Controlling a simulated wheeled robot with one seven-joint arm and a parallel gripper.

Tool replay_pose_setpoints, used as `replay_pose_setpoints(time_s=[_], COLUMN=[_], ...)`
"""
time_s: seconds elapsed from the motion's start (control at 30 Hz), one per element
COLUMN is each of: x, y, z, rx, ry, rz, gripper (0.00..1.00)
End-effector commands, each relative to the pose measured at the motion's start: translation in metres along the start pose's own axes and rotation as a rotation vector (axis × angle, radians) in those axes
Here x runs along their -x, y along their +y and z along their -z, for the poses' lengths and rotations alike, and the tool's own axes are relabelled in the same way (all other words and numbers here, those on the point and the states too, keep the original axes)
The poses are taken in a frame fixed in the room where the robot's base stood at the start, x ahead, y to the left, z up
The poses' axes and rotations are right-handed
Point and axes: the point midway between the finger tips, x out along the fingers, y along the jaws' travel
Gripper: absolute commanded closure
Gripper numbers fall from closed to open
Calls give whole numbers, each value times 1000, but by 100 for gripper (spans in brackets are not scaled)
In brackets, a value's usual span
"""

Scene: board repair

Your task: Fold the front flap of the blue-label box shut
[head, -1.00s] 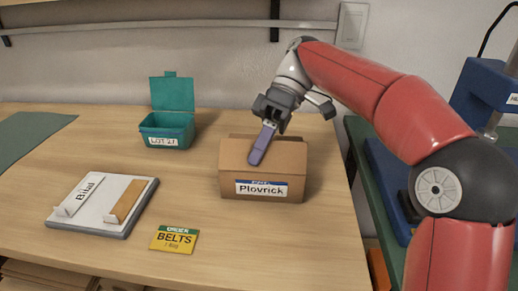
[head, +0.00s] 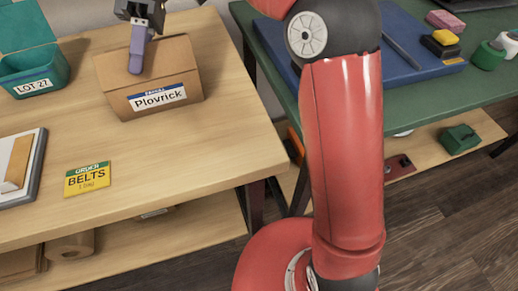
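The cardboard box (head: 178,58) with the blue-edged "Plovrick" label (head: 159,97) stands on the wooden bench, label side toward me. A plain brown panel rises above the label; I cannot tell how far the front flap is folded. My gripper (head: 136,68) is at the top of the picture, its purple finger pointing down over this panel, left of the box's middle. The finger's tip overlaps the panel in the picture; whether it touches is unclear. Only one purple finger shape shows, so the gap between the fingers is hidden. No held object is visible.
A teal "LOT 27" bin (head: 32,72) with its lid up stands left of the box. A yellow-green "BELTS" card (head: 88,178) and a board with holders (head: 38,165) lie in front. A green table (head: 262,60) stands right, across a gap.

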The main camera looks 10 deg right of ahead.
Motion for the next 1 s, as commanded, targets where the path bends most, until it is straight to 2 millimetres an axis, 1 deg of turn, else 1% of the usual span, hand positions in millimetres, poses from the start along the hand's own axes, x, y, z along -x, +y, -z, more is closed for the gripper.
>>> replay_pose_setpoints(time_s=[0.23,0.47,0.87,0.93,1.0], x=[-1,-1,-6,2,12], y=[-4,-8,-22,-23,-28], z=[1,1,-2,-3,-3], rx=[19,59,201,204,204], ry=[-3,-2,0,2,3], rz=[-45,-138,-479,-495,-493], gripper=[75,75,75,75,75])
